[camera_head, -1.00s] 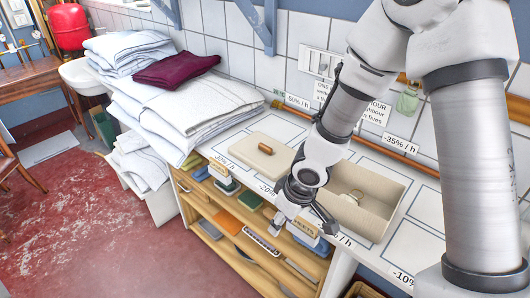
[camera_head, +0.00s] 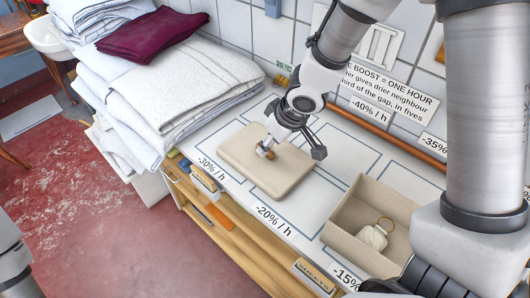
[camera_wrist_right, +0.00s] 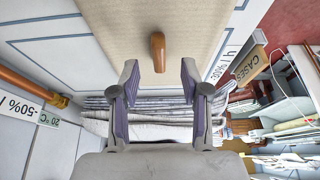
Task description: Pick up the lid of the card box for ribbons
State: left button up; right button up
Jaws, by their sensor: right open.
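The lid (camera_head: 278,180) is a flat beige slab with rounded corners. It lies on the marked counter left of the open box and also fills the top of the right wrist view (camera_wrist_right: 210,18). Its small wooden knob (camera_head: 266,154) stands up from the middle. My right gripper (camera_head: 275,145) is over the lid at the knob. In the right wrist view the two fingers are apart, and the knob (camera_wrist_right: 157,52) shows centred in line with the gap between them, not gripped. The open card box (camera_head: 345,240) holds a cream ribbon bundle with a ring. My left gripper is out of view.
Folded white linen (camera_head: 180,85) is stacked high left of the lid, with a maroon cloth (camera_head: 150,35) on top. A wooden shelf unit (camera_head: 235,235) is below the counter's front edge. A tiled wall and copper pipe (camera_head: 400,135) run behind.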

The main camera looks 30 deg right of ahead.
jog(key=b+x, duration=0.1)
jog(key=x, duration=0.3)
jog(key=shift+w, duration=0.25)
jog(key=shift+s+r, duration=0.2)
jog(key=shift+c, duration=0.4)
grip_shut()
